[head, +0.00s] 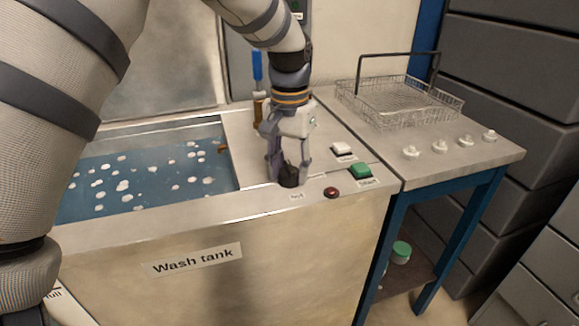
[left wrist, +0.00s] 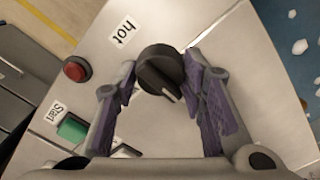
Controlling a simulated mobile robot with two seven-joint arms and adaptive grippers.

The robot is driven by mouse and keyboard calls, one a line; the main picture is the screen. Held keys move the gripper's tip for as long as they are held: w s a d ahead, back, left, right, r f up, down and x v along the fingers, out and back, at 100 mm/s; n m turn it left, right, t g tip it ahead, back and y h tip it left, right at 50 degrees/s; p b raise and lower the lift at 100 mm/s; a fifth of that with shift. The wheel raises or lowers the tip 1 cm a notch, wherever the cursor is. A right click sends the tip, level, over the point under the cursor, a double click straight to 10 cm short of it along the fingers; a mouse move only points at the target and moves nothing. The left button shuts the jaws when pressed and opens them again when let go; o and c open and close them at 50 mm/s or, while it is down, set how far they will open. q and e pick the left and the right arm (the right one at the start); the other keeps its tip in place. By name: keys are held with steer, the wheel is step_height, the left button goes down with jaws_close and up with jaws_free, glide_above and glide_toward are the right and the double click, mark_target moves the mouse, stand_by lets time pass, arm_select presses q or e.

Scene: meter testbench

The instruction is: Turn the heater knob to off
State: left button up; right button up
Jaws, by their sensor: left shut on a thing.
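The black heater knob (head: 289,177) sits on the wash tank's top panel (head: 250,150), near its front edge. My left gripper (head: 288,172) comes down on it from above. In the left wrist view the knob (left wrist: 160,68) lies between the two fingertips of my left gripper (left wrist: 162,64), which is shut on it. The knob's white pointer mark faces toward the bottom of that view, slightly right. A label reading "hot" (left wrist: 122,33) is up and left of the knob. No "off" label can be made out. My right gripper is not in view.
A red button (head: 331,193), a green start button (head: 360,172) and a white switch (head: 342,149) are right of the knob. Water with white foam (head: 140,180) lies left. A wire basket (head: 400,103) and several small white items (head: 440,146) are on the side table. A blue-handled tool (head: 257,70) stands behind.

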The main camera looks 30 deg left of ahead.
mark_target(289, 165)
arm_select(q)
steer(key=shift+f, duration=0.1)
stand_by(0.3)
steer(key=o, duration=1.2)
steer(key=shift+c, duration=0.2)
step_height(289, 165, up, 12)
